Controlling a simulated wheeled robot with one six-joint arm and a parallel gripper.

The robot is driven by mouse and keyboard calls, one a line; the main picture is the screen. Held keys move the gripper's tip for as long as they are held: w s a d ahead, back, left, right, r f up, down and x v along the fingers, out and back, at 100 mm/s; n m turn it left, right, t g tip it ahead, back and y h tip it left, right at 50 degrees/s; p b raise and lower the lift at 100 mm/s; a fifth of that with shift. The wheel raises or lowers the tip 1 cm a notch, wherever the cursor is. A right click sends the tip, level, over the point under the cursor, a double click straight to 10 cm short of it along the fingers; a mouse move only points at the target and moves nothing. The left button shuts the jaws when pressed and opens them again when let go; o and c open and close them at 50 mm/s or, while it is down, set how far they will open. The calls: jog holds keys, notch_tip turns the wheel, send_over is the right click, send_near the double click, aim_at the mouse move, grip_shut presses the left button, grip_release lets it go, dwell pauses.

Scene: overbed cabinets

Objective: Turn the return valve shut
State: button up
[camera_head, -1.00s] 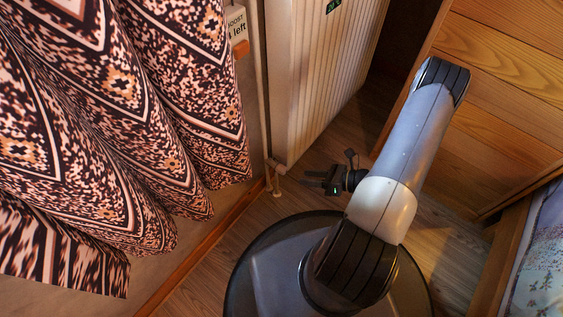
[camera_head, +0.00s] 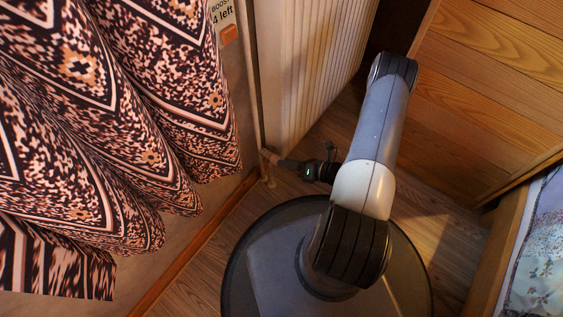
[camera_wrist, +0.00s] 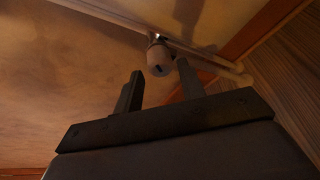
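In the head view the valve (camera_head: 267,155) is at the radiator's lower corner, small and partly hard to make out. My gripper (camera_wrist: 160,78) is open, with one finger on each side of the valve's line in the wrist view. The fingertips are near the cap; whether they reach around it or touch it I cannot tell. In the head view my gripper (camera_head: 280,163) points left at the valve.
The ribbed radiator (camera_head: 305,75) stands directly above the valve. A patterned curtain (camera_head: 110,120) hangs on the left. A wooden cabinet (camera_head: 480,100) and a bed (camera_head: 540,250) are on the right. A pipe (camera_wrist: 205,58) runs along the wall by the valve.

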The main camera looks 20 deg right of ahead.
aim_at(276, 160)
jog(key=shift+b+x, duration=0.35)
jog(key=shift+x, duration=1.15)
jog(key=c, duration=0.7)
jog(key=shift+f+m, duration=0.1)
jog(key=shift+m, duration=0.2)
jog(key=shift+d+f+m+y+b, duration=0.1)
jog(key=shift+m+y+b, duration=0.7)
jog(key=shift+m, duration=1.3)
jog(key=shift+d+f+m+y+b, duration=0.1)
jog(key=shift+m+y+b, duration=0.65)
jog(key=shift+m, duration=1.35)
jog(key=shift+w+y, duration=0.1)
jog(key=shift+y, duration=0.15)
